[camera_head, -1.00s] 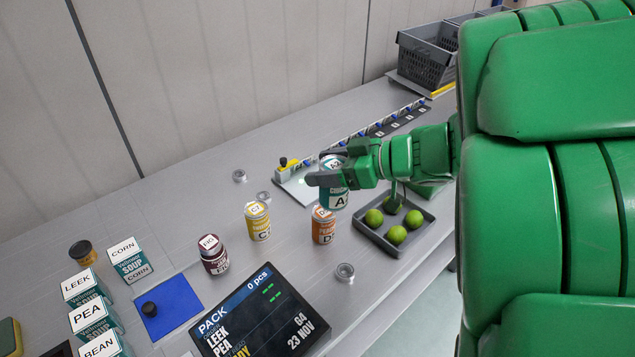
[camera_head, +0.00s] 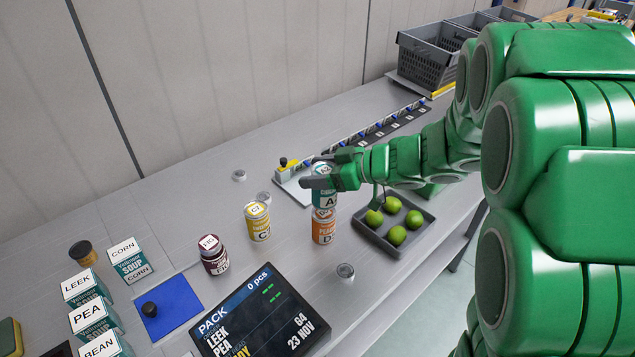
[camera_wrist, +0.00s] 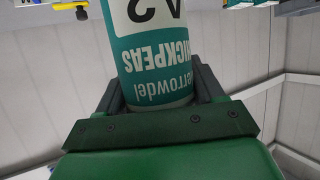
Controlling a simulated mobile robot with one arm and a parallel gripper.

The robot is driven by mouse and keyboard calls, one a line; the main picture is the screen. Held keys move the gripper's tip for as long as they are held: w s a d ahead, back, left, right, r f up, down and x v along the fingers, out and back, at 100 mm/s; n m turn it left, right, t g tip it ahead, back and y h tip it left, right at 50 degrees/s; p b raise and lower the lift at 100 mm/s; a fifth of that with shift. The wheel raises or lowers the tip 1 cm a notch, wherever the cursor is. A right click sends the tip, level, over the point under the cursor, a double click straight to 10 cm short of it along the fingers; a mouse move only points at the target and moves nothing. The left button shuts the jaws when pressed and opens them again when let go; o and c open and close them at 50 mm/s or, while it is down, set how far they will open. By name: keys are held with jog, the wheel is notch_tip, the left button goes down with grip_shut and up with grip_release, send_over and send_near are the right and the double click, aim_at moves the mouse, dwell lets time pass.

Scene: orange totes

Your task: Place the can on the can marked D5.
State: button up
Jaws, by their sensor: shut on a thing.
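My gripper (camera_head: 318,174) is shut on a teal and white chickpeas can (camera_head: 325,199) marked A2. The wrist view shows this can (camera_wrist: 155,60) between the fingers, its printing upside down there. In the head view the held can is upright over the orange can (camera_head: 323,230), whose label shows a D; the digit is not readable. The held can's lower edge meets the orange can's top in the picture. I cannot tell whether they touch or a small gap is left. The orange can stands upright on the grey table.
A yellow can (camera_head: 258,222) stands left of the orange can, and a dark red FIG jar (camera_head: 213,255) further left. A grey tray (camera_head: 377,241) with green fruit is close on the right. A small metal tin (camera_head: 345,271) and a PACK screen (camera_head: 262,318) are in front.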

jog(key=shift+w+a+f, duration=0.1)
jog(key=shift+w+f, duration=0.1)
jog(key=shift+f, duration=1.55)
jog(key=shift+f, duration=0.15)
jog(key=o, duration=1.3)
jog(key=shift+d+r, duration=0.2)
jog(key=v, duration=1.1)
jog(key=shift+d+r, duration=0.15)
jog(key=shift+d, duration=0.15)
jog(key=shift+o, duration=0.7)
jog(key=shift+s, duration=0.15)
